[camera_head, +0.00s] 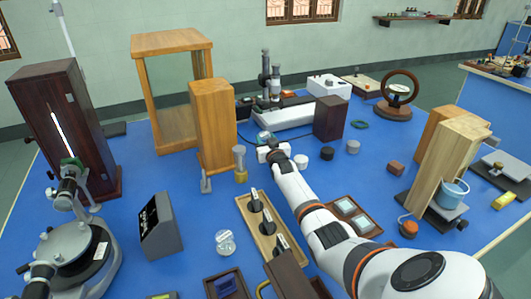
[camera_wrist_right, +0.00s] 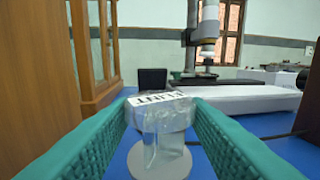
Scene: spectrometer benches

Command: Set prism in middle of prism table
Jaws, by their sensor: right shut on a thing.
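My right gripper (camera_head: 268,153) reaches over the middle of the blue bench. In the right wrist view its green-padded fingers (camera_wrist_right: 161,108) are shut on a clear glass prism (camera_wrist_right: 164,145) with a white top label reading "FLINT". A pale grey disc (camera_wrist_right: 159,164) shows under the prism; I cannot tell whether they touch. In the head view the arm and gripper hide most of the prism. My left gripper is out of view.
A tall dark lamp box (camera_head: 65,125) with a bright slit stands behind the spectrometer. A black slanted box (camera_head: 158,228) and a wooden tray (camera_head: 262,225) lie nearer.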

